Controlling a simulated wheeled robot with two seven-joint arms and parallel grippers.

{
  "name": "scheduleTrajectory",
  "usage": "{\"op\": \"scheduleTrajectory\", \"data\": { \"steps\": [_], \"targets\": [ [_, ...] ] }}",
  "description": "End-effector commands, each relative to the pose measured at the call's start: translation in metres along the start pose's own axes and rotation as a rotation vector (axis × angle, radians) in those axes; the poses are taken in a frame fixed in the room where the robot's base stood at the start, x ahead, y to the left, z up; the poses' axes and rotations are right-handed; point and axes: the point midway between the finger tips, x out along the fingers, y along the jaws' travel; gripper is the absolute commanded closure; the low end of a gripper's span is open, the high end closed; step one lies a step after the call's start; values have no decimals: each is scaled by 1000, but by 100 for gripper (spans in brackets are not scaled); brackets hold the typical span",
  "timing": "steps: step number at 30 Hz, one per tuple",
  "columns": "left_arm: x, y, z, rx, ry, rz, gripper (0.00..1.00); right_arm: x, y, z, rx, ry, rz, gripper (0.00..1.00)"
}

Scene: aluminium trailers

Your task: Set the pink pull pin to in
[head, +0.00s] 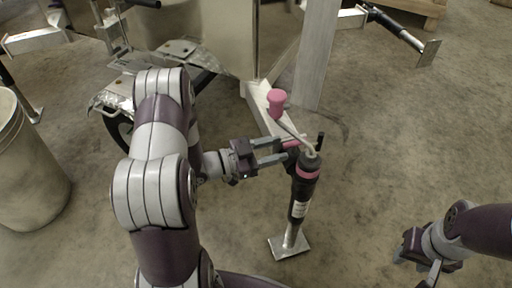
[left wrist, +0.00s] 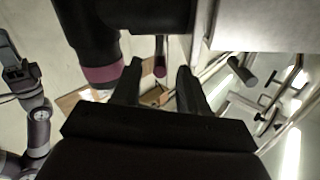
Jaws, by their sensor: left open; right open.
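The pink pull pin (head: 291,144) sticks out from the upper side of the black trailer jack (head: 301,196), pointing left. In the left wrist view the pin (left wrist: 160,58) hangs as a thin rod with a pink end between my fingertips. My left gripper (head: 280,151) is open around the pin, one finger on each side, with gaps showing in the wrist view. How far in the pin sits cannot be told. My right gripper (head: 432,268) is at the lower right, away from the jack and empty.
The jack's crank has a pink knob (head: 277,101) above my left gripper. The jack stands on a square foot plate (head: 289,246). A metal trailer beam (head: 316,55) rises behind it. A pale bin (head: 27,165) stands at the left. Floor right of the jack is clear.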

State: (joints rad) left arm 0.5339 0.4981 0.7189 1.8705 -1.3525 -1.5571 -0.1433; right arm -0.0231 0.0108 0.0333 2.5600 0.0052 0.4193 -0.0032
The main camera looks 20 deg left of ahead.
Motion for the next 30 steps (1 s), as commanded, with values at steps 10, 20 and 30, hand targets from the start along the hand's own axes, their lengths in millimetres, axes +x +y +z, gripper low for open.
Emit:
{"op": "scheduleTrajectory", "data": {
  "steps": [10, 20, 30],
  "targets": [
    [-64, -1, -1, 0, 0, -2, 57, -26, 0, -3, 0, 0, 0, 57],
    [-68, 0, 1, 0, 0, 0, 57, -26, 0, -3, 0, 0, 0, 57],
    [-69, -1, 25, -25, -118, -10, 57, -26, 0, -3, 0, 0, 0, 57]
  ]
}}
